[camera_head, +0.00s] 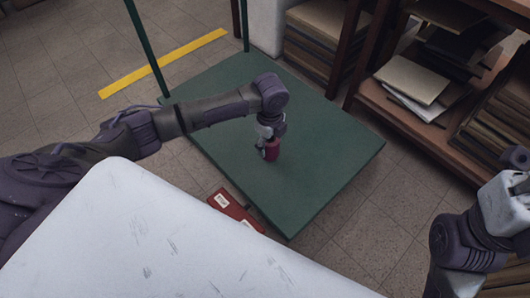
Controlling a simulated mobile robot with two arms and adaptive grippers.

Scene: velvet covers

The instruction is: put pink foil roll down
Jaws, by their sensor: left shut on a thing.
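The pink foil roll (272,150) is a small dark pink cylinder, upright at the middle of the green platform (325,165). My left gripper (267,143) reaches in from the left and points down, shut on the roll from above. The roll's underside is hard to see, so I cannot tell whether it touches the platform. My right arm shows at the lower right; its fingertips are not clearly visible.
A red box (235,211) with white labels lies by the platform's front edge. A shelf (425,130) with papers and boards stands at the right. Green posts rise at the platform's back left. The platform is otherwise clear.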

